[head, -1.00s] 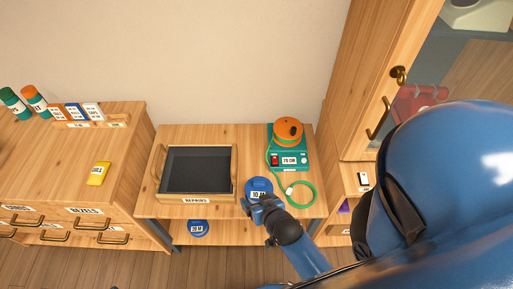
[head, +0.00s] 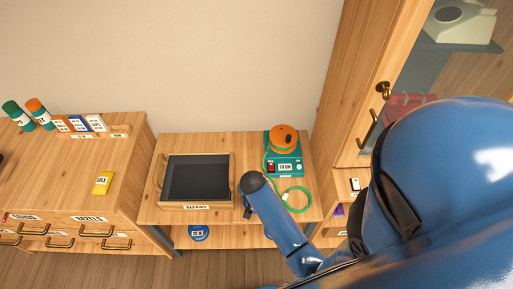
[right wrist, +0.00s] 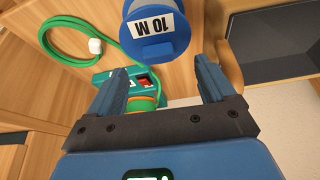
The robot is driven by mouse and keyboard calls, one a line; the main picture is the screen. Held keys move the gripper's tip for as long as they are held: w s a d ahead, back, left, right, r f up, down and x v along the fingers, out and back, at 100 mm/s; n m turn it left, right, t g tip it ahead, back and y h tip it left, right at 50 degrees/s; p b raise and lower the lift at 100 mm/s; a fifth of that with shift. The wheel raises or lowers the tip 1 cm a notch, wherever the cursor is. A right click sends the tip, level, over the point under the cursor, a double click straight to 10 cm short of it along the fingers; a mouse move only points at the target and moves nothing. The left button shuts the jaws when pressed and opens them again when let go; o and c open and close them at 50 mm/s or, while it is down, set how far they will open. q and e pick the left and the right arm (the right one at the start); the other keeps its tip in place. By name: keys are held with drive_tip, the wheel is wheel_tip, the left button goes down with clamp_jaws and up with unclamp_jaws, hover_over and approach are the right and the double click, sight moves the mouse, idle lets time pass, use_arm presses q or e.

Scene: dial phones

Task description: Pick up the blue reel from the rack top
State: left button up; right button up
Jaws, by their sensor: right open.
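The blue reel (right wrist: 160,46) with a white "10 M" label is in the right wrist view at top centre, over the wooden rack top (head: 205,139). In the head view my right arm hides it. My right gripper (right wrist: 160,76) is open and empty. The reel lies just beyond its fingertips, about in line with the gap, and I see no contact. In the head view my right wrist (head: 252,184) is over the front of the rack top, and its fingers are hidden. My left gripper is not in view.
The repairs tray (head: 198,206) is left of my wrist. A teal device (head: 287,168) with an orange reel (head: 284,139) and green cord (head: 301,208) is to the right. Another blue reel (head: 198,233) sits on the shelf below. A tall cabinet (head: 350,90) stands at right.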

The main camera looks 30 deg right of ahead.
drive_tip(key=shift+d+p+x, duration=0.15)
drive_tip(key=shift+x, duration=1.35)
drive_tip(key=shift+d+p+x, duration=0.15)
drive_tip(key=shift+x, duration=1.3)
clamp_jaws()
drive_tip(key=shift+r, duration=0.1)
